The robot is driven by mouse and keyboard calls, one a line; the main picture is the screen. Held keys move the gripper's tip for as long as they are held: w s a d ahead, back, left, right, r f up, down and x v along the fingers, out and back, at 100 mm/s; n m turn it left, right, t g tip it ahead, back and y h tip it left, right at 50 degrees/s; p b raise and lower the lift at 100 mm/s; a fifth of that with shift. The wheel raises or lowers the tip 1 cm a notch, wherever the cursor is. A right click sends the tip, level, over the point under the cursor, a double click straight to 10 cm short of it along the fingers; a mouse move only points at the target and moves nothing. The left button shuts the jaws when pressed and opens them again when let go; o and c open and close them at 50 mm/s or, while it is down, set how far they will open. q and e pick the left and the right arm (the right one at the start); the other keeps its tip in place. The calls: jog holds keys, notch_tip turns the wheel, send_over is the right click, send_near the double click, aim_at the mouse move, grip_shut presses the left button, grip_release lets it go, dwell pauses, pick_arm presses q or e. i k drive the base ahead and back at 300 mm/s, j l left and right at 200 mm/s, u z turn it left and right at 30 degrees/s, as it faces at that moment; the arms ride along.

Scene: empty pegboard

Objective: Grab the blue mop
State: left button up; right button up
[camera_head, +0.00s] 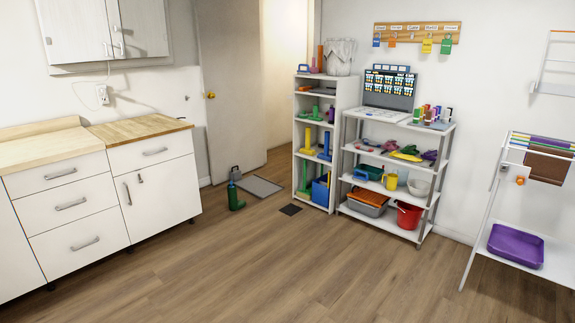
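A small blue upright tool (325,146) with a thin handle and a wider base stands on the middle shelf of the narrow white shelf unit. It looks like the blue mop, but it is too small to be sure. A similar yellow tool (308,142) stands just left of it. A blue box-like thing (320,191) sits in the bottom compartment, with a green upright tool (304,178) beside it. Neither of my grippers is in view.
The narrow shelf unit (342,98) stands beside a wider open shelf (388,207) with a red bucket (409,215). A green boot-like item (235,196) and a grey mat (260,186) are on the floor. White cabinets (75,210) line the left. The wooden floor in front is clear.

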aim_at(325, 156)
jog(key=i+z, duration=0.1)
jog(key=i, duration=3.25)
